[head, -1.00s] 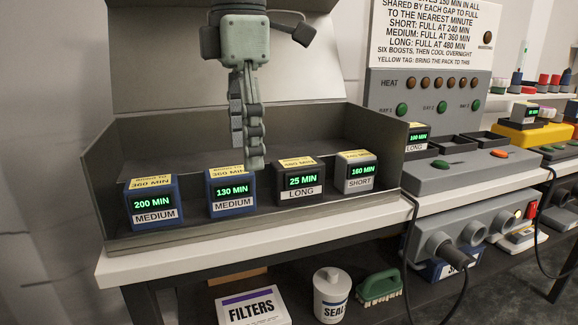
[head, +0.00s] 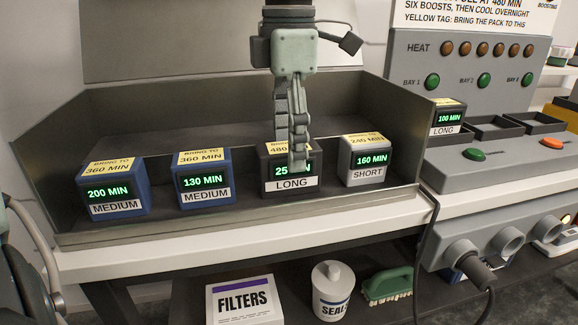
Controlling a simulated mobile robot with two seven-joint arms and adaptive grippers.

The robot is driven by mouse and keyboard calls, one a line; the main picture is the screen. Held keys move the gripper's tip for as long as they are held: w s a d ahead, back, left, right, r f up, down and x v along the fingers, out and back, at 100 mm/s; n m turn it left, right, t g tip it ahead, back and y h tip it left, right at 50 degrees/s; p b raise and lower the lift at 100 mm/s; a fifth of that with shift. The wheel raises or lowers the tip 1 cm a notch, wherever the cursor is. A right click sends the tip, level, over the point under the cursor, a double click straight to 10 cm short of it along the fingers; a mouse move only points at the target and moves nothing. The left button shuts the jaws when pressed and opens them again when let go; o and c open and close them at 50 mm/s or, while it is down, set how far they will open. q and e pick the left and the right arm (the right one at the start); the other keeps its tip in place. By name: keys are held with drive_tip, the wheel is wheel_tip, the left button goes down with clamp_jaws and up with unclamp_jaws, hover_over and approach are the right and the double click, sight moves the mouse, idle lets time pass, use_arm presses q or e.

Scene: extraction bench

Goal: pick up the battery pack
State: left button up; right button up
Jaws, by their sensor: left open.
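Several battery packs stand in a row in a grey open-fronted tray (head: 100,228). Each has a yellow tag on top. My left gripper (head: 297,158) points down at the black LONG pack, open and empty. Its fingers cover part of that pack's tag and display; I cannot tell whether they touch it. My right gripper is not in view.
A grey charging station (head: 470,177) stands to the right, with a black 100 MIN LONG pack (head: 447,117) in the first of its bays. A cable hangs beside the tray. A FILTERS box (head: 243,300), a SEALS tub (head: 331,295) and a green brush (head: 388,285) lie below.

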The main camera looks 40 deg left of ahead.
use_arm(q)
drive_tip(key=shift+f, duration=0.8)
drive_tip(key=shift+c, duration=0.5)
drive_tip(key=shift+r, duration=0.1)
clamp_jaws()
